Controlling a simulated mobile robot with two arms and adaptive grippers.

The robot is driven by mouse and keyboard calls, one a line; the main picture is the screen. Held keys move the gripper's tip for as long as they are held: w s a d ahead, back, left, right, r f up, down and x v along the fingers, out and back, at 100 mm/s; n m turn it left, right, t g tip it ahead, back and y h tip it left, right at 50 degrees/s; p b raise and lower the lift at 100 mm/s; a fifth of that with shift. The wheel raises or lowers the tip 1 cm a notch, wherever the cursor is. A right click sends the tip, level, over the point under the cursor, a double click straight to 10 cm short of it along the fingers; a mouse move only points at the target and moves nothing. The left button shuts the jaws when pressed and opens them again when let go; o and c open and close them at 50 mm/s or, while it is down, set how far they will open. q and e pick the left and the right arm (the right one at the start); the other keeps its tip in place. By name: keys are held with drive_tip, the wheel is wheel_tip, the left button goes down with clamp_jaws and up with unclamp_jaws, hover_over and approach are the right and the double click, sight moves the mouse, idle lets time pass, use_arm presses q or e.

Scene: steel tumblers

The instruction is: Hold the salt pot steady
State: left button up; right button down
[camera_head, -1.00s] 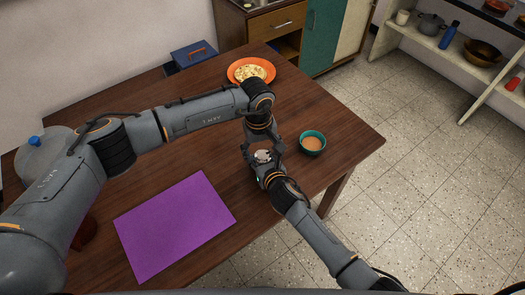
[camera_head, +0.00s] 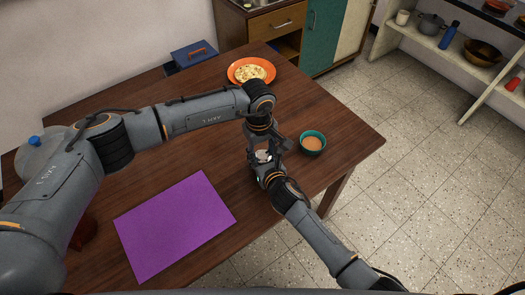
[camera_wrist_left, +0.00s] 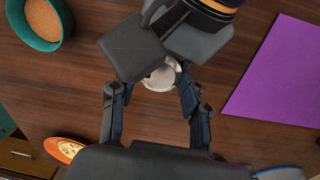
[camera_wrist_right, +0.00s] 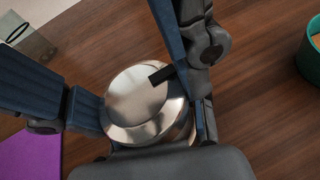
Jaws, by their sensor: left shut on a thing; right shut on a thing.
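The salt pot (camera_head: 263,156) is a small round steel pot with a shiny top. It is between my two grippers near the table's right side, and they hide much of it. My left gripper (camera_head: 265,148) comes from the far side and is shut on it; the left wrist view shows its fingers on either side of the pot (camera_wrist_left: 158,78). My right gripper (camera_head: 263,166) comes from the near side and is also shut on it. In the right wrist view its fingers flank the steel pot (camera_wrist_right: 145,100). I cannot tell whether the pot touches the table.
A teal bowl of brownish contents (camera_head: 313,142) stands close to the right of the grippers. An orange plate with food (camera_head: 236,80) is at the back. A purple mat (camera_head: 175,225) lies at front left. The table's right edge is near; the middle left is under my left arm.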

sight(261, 156)
use_arm(q)
drive_tip(key=shift+n, duration=0.4)
use_arm(e)
drive_tip(key=shift+f, duration=0.1)
use_arm(q)
drive_tip(key=o, duration=1.2)
drive_tip(key=r, duration=1.2)
drive_tip(key=shift+s+a, duration=0.2)
drive_tip(key=shift+a, duration=0.1)
use_arm(e)
drive_tip(key=c, duration=0.7)
unclamp_jaws()
